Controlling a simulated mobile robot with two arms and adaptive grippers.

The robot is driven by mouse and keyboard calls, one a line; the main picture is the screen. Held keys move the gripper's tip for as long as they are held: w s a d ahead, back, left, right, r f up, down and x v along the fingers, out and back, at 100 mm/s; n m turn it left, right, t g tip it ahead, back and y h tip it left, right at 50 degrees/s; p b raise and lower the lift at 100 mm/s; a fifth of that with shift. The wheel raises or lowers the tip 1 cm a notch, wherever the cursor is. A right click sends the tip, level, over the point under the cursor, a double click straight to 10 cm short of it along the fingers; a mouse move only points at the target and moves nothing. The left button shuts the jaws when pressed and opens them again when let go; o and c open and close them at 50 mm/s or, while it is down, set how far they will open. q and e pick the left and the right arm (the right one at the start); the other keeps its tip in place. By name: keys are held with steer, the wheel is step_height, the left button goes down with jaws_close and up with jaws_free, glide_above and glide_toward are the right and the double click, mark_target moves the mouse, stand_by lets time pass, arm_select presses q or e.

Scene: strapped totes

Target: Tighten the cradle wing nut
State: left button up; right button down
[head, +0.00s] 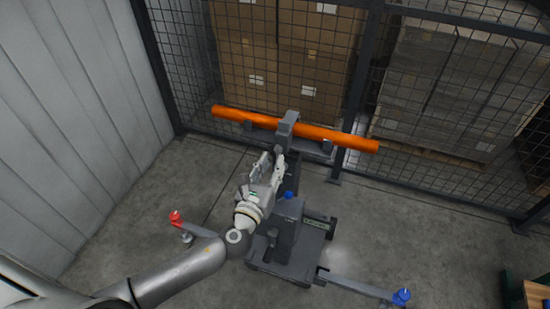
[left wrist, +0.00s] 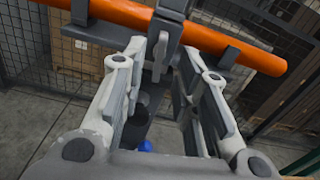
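A long orange tube (head: 345,141) lies across a grey cradle (head: 318,152) on a wheeled stand. A grey clamp (head: 287,123) passes over the tube's middle. My left gripper (head: 272,158) is just in front of the clamp, fingers pointing at it. In the left wrist view its fingers are apart, with the lower part of the clamp (left wrist: 165,45) beyond and between the fingertips. I see no clear contact. My right gripper is not in view.
A wire fence (head: 365,85) stands close behind the tube, with boxes beyond. A corrugated wall (head: 75,110) is at left.

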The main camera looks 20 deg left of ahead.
arm_select(q)
steer(key=s, duration=0.8)
steer(key=shift+s+a, duration=0.2)
steer(key=shift+s, duration=0.15)
steer(key=s+a+f+n+g+y+b, duration=0.1)
steer(key=a+f+n+g+b, duration=0.2)
steer(key=f, duration=1)
steer(key=s+a+f+n+g+y+b, duration=0.1)
steer(key=a+f+n+g+b, duration=0.3)
steer(key=f, duration=0.9)
steer(key=s+a+f+n+g+b, duration=0.15)
steer(key=s+f+n, duration=0.25)
steer(key=f, duration=0.4)
steer(key=s+f+n+g, duration=0.2)
steer(key=s+f+n, duration=0.2)
steer(key=f, duration=0.5)
steer(key=s+d+f+n+g+b, duration=0.1)
steer(key=s+f+n+g+b, duration=0.2)
steer(key=s+f+n, duration=0.6)
steer(key=s+d+f+n+g+h+b, duration=0.1)
steer(key=s+f+n+g+b, duration=0.2)
steer(key=s+f+n, duration=0.5)
steer(key=s+f, duration=0.5)
steer(key=s, duration=0.6)
steer(key=shift+d+n, duration=0.35)
steer(key=shift+n, duration=0.05)
